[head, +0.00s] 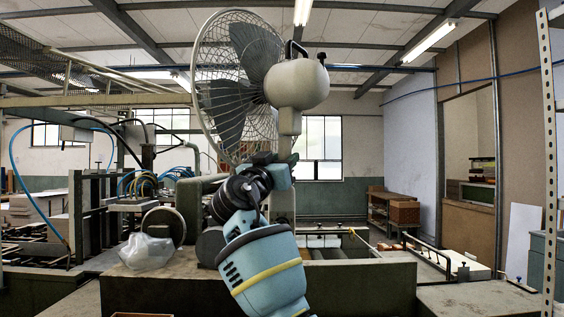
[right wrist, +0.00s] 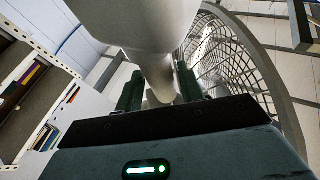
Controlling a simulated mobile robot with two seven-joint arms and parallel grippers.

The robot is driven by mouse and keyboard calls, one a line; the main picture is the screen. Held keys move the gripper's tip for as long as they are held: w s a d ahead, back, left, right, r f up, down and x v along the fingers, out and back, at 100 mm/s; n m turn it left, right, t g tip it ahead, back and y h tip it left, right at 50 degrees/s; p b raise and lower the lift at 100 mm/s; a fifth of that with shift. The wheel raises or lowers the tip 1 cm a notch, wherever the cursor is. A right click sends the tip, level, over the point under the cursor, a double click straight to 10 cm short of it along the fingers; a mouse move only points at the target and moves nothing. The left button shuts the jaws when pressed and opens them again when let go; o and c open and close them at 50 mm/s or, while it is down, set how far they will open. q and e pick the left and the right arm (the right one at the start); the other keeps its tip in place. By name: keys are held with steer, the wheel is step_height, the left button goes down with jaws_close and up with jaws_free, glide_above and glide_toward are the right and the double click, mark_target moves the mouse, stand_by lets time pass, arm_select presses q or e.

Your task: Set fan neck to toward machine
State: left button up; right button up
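The fan is large and grey, with a round wire cage (head: 238,85) facing left and a rounded motor housing (head: 297,84) to its right. The fan neck (head: 289,122) is the short pale post under the housing. It also shows in the right wrist view (right wrist: 157,72). My right gripper (head: 277,158) is at the neck, just below the housing. In the right wrist view its two dark green fingers (right wrist: 158,88) stand on either side of the neck, close against it, and appear shut on it. The fingertips are partly hidden. My left gripper is not in view.
The machine (head: 95,205) with frames, hoses and cables stands on the left. A rail (head: 428,248) runs along the right. An upright perforated post (head: 548,150) stands at far right.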

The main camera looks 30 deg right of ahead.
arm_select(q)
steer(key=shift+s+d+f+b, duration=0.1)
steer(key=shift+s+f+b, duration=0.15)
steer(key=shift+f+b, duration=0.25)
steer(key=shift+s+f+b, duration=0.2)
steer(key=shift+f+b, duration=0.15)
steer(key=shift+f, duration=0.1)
arm_select(e)
steer(key=v, duration=0.7)
steer(key=shift+s+a+f, duration=0.2)
steer(key=shift+a, duration=0.1)
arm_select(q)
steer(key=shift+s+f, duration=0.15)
